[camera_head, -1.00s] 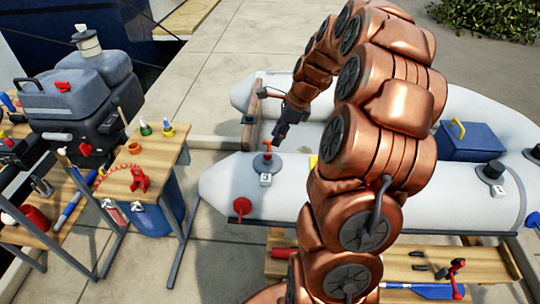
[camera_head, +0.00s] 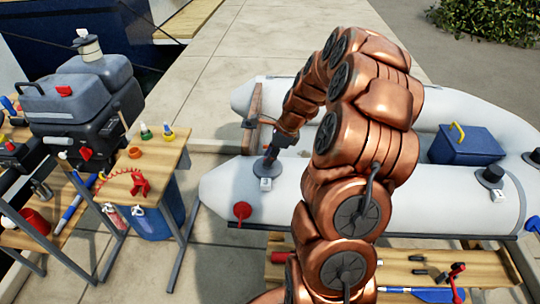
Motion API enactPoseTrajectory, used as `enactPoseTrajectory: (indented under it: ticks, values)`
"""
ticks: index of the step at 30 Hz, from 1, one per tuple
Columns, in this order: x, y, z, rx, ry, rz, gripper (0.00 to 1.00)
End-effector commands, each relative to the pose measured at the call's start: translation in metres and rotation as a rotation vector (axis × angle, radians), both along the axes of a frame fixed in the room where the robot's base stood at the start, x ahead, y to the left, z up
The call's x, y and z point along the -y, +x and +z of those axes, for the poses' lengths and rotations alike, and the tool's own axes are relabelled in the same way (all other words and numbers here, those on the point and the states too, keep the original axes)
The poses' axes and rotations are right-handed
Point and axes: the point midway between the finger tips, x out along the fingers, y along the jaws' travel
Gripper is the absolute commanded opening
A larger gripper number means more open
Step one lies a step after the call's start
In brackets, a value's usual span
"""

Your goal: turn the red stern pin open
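The grey inflatable boat's near tube (camera_head: 330,190) carries a dark round valve fitting (camera_head: 266,167) with a white tag (camera_head: 265,184) marked 3 at its left, stern end. My gripper (camera_head: 271,152) points down right at this fitting. The small orange-red pin on top of the fitting is now hidden behind the gripper. Whether the fingers touch or grasp the pin cannot be made out. A separate red round piece (camera_head: 242,210) hangs on the tube's near side, lower left and apart from the gripper.
A wooden transom board (camera_head: 252,118) stands just behind the gripper. A wooden side table (camera_head: 150,160) with tools is at the left, beside the outboard motor (camera_head: 75,95). A blue box (camera_head: 466,145) and another dark valve (camera_head: 489,176) are on the boat's right. Paving lies between.

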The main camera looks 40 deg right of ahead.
Motion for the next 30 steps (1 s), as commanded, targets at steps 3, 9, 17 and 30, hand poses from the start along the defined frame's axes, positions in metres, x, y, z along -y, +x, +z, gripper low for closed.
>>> enactPoseTrajectory:
  ticks: [3,9,17,30]
  values:
    - [-0.0001,-0.0002,0.0002,0.000,0.000,0.000,0.32]
    - [-0.0001,-0.0003,0.0002,-0.001,0.001,0.000,0.11]
    - [-0.0003,-0.0005,0.0002,-0.001,0.001,0.001,0.00]
    - [-0.0007,-0.0003,0.0000,-0.003,0.003,0.053,0.00]
